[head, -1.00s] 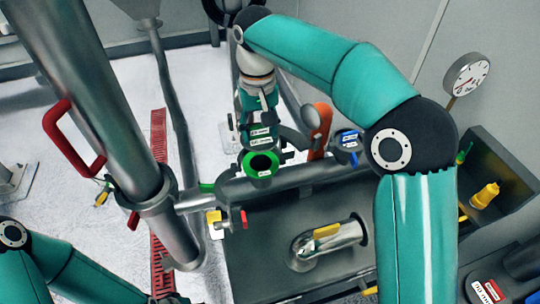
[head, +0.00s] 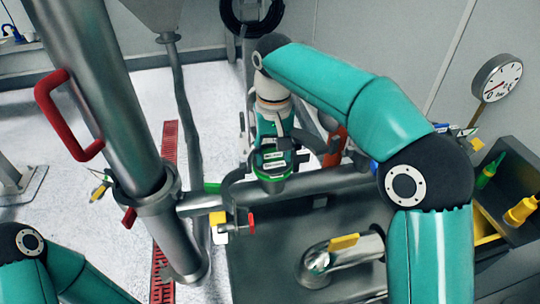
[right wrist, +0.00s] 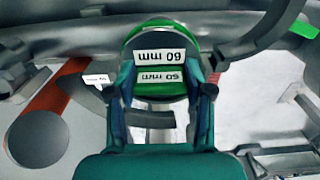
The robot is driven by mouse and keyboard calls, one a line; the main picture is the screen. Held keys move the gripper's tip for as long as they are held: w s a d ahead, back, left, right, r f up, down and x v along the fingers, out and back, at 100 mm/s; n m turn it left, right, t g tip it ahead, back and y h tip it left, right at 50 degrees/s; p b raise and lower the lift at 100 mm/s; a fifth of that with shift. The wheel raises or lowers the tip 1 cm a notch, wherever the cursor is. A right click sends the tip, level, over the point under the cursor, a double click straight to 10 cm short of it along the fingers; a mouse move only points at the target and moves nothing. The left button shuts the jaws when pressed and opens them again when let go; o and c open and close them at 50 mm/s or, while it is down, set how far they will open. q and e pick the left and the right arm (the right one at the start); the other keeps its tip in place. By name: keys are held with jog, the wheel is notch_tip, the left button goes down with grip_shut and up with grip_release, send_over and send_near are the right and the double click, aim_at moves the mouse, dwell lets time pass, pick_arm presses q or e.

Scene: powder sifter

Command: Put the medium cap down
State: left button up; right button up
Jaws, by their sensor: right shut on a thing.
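I cannot tell whether the cap touches the rim. My left gripper is out of view; only part of its arm shows at lower left.
A horizontal steel pipe (head: 335,183) runs past the opening. A curved metal bracket (head: 232,190) stands close on the left. An orange handle (head: 335,145) is close on the right. A thick column with a red handle (head: 65,115) stands left. A pressure gauge (head: 497,80) is at right.

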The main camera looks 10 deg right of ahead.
aim_at(272, 149)
jog(key=shift+f, duration=0.35)
jog(key=o, duration=1.3)
jog(key=shift+r, duration=0.1)
jog(key=shift+r, duration=0.1)
notch_tip(272, 149, up, 12)
jog(key=p, duration=0.4)
jog(key=shift+r, duration=0.15)
